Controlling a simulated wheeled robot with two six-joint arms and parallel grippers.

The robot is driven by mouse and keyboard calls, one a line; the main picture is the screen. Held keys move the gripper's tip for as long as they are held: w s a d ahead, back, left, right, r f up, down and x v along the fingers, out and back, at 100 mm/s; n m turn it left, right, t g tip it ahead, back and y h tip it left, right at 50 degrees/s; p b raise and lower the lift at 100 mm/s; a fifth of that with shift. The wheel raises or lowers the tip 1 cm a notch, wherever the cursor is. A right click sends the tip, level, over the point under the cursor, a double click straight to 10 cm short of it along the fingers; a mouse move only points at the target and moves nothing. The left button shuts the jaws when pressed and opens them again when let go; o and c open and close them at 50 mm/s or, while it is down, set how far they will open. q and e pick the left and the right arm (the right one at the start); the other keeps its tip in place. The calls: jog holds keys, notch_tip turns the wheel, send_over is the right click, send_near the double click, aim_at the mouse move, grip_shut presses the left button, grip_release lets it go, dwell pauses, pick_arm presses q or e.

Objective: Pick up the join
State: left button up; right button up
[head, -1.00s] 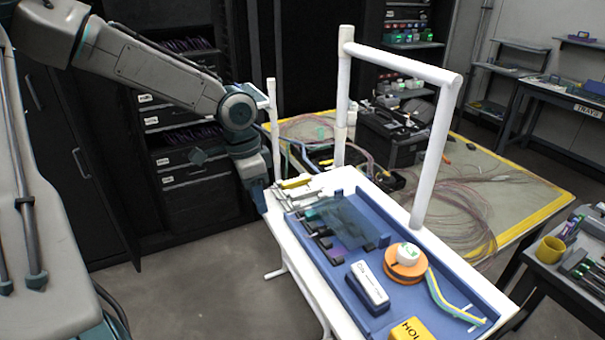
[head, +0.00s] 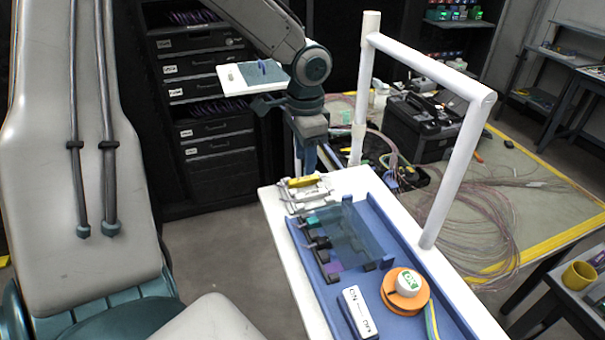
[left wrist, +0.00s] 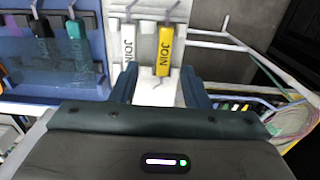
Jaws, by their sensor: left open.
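A yellow join (head: 302,182) and a white join (head: 312,195) lie side by side at the far end of the white table. Both show in the left wrist view, where the yellow join (left wrist: 164,50) and the white join (left wrist: 128,42) carry the word JOIN. My left gripper (head: 306,166) is close behind them, pointing down. In the left wrist view its open fingers (left wrist: 160,84) stand apart with a white surface between them, and the joins lie just beyond the fingertips. Nothing is held. My right gripper is not in view.
A blue tray (head: 385,205) holds black, teal and purple pieces, a white labelled box (head: 357,312) and an orange disc (head: 417,299) with a white OK top. A white pipe frame (head: 455,170) rises along the table's far right side. Dark drawers (head: 205,85) stand behind my left arm.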

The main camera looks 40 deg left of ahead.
aim_at(303, 179)
pick_arm(q)
jog(key=shift+w+a+f+p, duration=0.1)
jog(key=shift+f+p, duration=0.1)
jog(key=shift+f, duration=0.7)
jog(key=shift+s+a+f+p, duration=0.1)
jog(key=shift+f+p, duration=0.1)
jog(key=shift+f, duration=0.7)
jog(key=shift+w+a+f+p, duration=0.1)
jog(key=shift+f+p, duration=0.1)
jog(key=shift+f, duration=0.7)
grip_shut()
